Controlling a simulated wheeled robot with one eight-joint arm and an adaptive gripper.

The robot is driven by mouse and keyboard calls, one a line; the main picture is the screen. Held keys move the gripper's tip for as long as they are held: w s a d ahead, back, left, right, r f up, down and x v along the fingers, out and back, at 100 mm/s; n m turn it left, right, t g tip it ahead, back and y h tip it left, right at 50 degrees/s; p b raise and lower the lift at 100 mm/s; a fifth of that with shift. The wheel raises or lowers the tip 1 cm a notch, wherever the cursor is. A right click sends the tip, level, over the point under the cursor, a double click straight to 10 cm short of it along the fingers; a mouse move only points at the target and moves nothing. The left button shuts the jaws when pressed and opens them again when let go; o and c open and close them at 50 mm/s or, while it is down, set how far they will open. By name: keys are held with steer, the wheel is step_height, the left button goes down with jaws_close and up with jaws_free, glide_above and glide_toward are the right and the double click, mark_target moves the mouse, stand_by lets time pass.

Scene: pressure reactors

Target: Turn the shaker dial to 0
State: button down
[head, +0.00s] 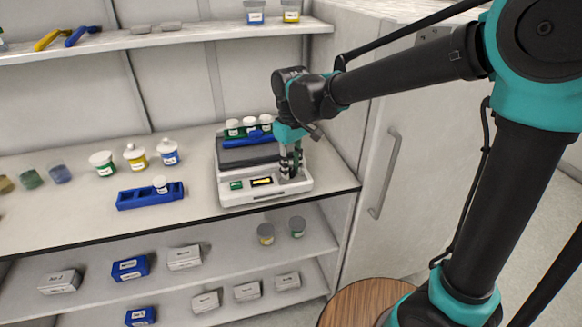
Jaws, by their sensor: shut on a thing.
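The shaker (229,195) is a white and grey machine at the right end of the counter. Its front panel has a green button or display (236,185) on the left and a small yellow-lit display (262,181) in the middle. A blue rack (262,134) with several white-capped vials stands on or behind its grey top. My gripper (289,172) points down at the right side of the front panel and is shut on the dial there. The fingers hide the dial, so its setting cannot be read.
A blue rack (136,197) with one white-capped vial lies left of the shaker. Several capped jars, including a green-labelled one (103,164), stand behind it. A cabinet wall with a handle (385,175) is close on the right. Lower shelves hold boxes; a round wooden stool (350,305) stands in front.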

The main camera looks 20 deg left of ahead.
steer(key=n, duration=1.4)
steer(key=shift+n, duration=0.3)
steer(key=n, duration=0.3)
steer(key=shift+n, duration=0.3)
steer(key=n, duration=0.3)
steer(key=shift+n, duration=0.3)
steer(key=n, duration=0.6)
steer(key=shift+n, duration=0.4)
steer(key=c, duration=1.3)
jaws_free()
